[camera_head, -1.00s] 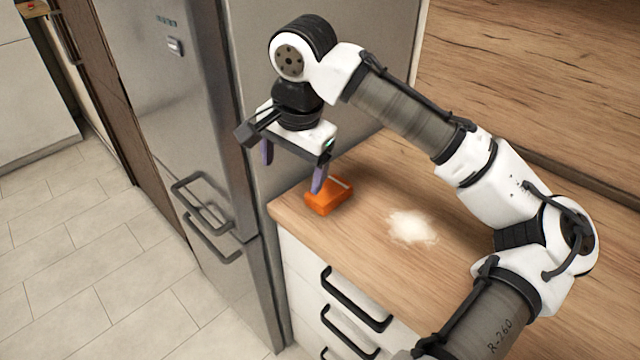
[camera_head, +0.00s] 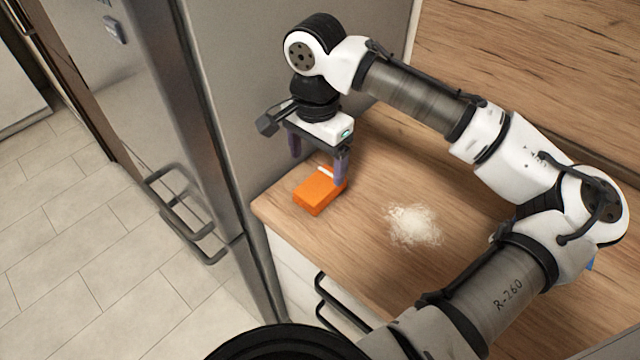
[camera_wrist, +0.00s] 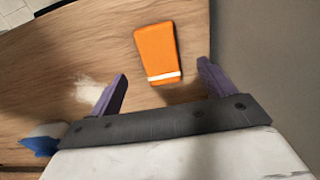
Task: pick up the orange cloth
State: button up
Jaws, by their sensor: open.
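The orange cloth (camera_head: 316,192) is a folded block with a white stripe at one end. It lies on the wooden counter near its left front corner, and it also shows in the wrist view (camera_wrist: 156,50). My gripper (camera_head: 318,170) is open above the counter, at the cloth's far side, with purple fingers pointing down. In the wrist view my gripper (camera_wrist: 163,85) has its fingers spread wide, with the cloth's striped end near the gap between them. The gripper holds nothing, and I cannot tell whether a finger touches the cloth.
A patch of white powder (camera_head: 412,225) lies on the counter (camera_head: 370,250) to the right of the cloth. The steel fridge (camera_head: 215,130) rises close by on the left. A blue and white object (camera_wrist: 42,140) shows at the wrist view's left edge. Black drawer handles (camera_head: 340,305) jut out below.

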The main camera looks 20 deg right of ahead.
aim_at(317, 186)
jog(key=shift+s+f+p, duration=0.1)
jog(key=shift+f+p, duration=0.7)
jog(key=shift+f, duration=2.55)
jog(key=c, duration=1.1)
notch_tip(317, 186, up, 20)
jog(key=shift+r+b, duration=0.1)
jog(key=shift+b, duration=1.05)
jog(key=o, duration=0.3)
jog(key=shift+c, duration=0.9)
jog(key=shift+s, duration=0.1)
